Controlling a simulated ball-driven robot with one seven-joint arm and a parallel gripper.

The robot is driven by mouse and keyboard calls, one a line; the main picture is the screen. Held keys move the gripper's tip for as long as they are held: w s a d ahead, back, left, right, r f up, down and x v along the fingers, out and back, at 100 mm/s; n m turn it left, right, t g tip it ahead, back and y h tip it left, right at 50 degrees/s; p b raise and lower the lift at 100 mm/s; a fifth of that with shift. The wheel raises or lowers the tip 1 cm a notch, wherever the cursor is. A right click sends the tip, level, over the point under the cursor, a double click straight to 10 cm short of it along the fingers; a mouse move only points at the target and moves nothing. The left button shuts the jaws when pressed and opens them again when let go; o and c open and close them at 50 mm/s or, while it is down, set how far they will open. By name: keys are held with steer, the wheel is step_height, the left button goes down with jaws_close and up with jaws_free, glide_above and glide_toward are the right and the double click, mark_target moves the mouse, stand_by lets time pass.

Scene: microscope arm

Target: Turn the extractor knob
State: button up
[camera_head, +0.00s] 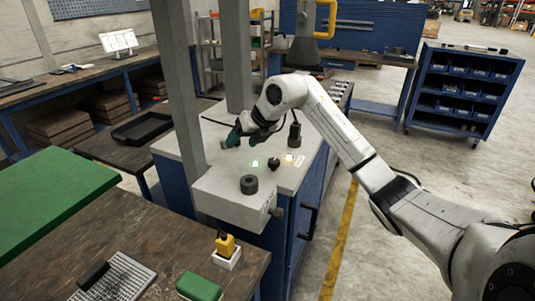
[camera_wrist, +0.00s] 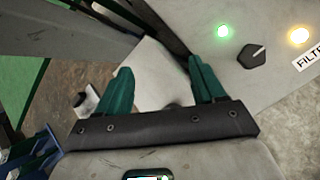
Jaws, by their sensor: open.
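A black knob (camera_head: 274,163) with a pale pointer line sits on the light grey cabinet top (camera_head: 215,150), between a green lit lamp (camera_head: 255,163) and a warm yellow lit lamp (camera_head: 289,157). In the wrist view this knob (camera_wrist: 252,56) lies at the upper right, outside the jaws. I cannot read a label naming it as the extractor knob. My gripper (camera_head: 236,137) is over the far left part of the cabinet top, apart from the knob. In the wrist view its teal fingers (camera_wrist: 162,80) are spread, with nothing held between them.
A label beginning "FILTE" (camera_wrist: 309,60) is beside the yellow lamp. A black cylinder (camera_head: 249,184) stands on the cabinet's near end. A grey post (camera_head: 178,85) rises left of my gripper. A wooden bench (camera_head: 130,225) with a yellow-topped item (camera_head: 225,244) is in front.

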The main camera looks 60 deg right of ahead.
mark_target(274, 160)
steer(key=s+d+f+m+g+h, duration=0.2)
steer(key=s+d+g, duration=0.2)
steer(key=s+d, duration=0.35)
steer(key=x, duration=0.3)
steer(key=p+x, duration=0.1)
steer(key=x, duration=0.3)
steer(key=p+x, duration=0.1)
steer(key=x, duration=0.2)
steer(key=shift+w+d+f, duration=0.1)
steer(key=shift+w+d, duration=0.05)
steer(key=shift+d, duration=0.3)
steer(key=shift+c, duration=0.3)
steer(key=c, duration=1)
steer(key=shift+n, duration=0.3)
